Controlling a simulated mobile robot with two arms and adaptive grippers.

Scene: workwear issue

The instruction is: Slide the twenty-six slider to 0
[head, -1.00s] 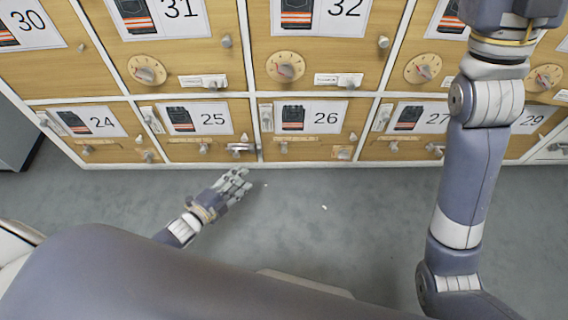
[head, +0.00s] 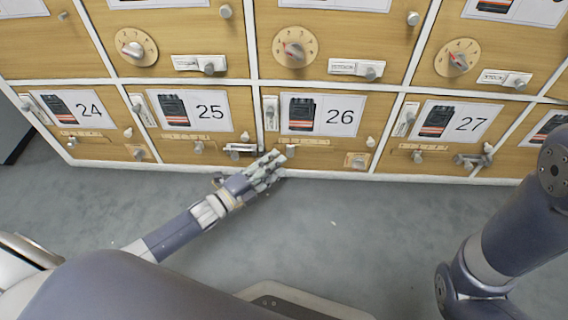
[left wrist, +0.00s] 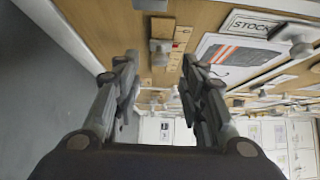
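The door numbered 26 (head: 372,105) is in the middle of the lower row in the head view. Under its card (head: 322,115) runs a pale horizontal scale strip (head: 308,142), the slider. The slider's grey knob is near the strip's left end, partly hidden by my fingertips. In the left wrist view the knob (left wrist: 161,46) and strip (left wrist: 181,38) lie just beyond the fingertips. My left gripper (head: 272,163) points up at the door's lower left; in the wrist view (left wrist: 160,62) its fingers are apart with nothing clearly held. My right gripper is not in view.
A vertical slot plate (head: 271,113) is left of the card. A small metal fitting (head: 357,160) and a white knob (head: 370,142) are at right. A protruding latch (head: 241,150) on door 25 is close left of my fingers.

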